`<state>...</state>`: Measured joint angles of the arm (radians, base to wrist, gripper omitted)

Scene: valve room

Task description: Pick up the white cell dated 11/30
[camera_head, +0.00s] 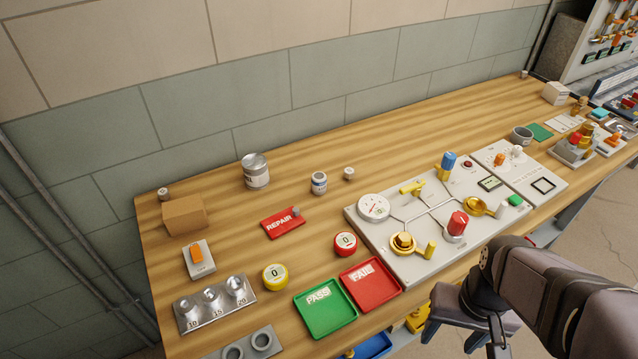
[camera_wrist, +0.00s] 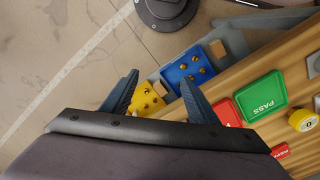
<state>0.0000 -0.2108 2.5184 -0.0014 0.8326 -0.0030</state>
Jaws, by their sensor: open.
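No cell with a readable 11/30 date shows in either view. I cannot tell whether any of these is the cell. My gripper (camera_wrist: 160,84) is open and empty in the wrist view, pointing past the bench's front edge toward the floor and low bins.
A valve panel (camera_head: 385,232) fills the bench centre. Green PASS (camera_head: 325,309) and red FAIL (camera_head: 371,284) trays lie near the front edge. A yellow bin (camera_wrist: 140,107) and a blue bin (camera_wrist: 183,80) sit below the bench. The bench's back strip is mostly clear.

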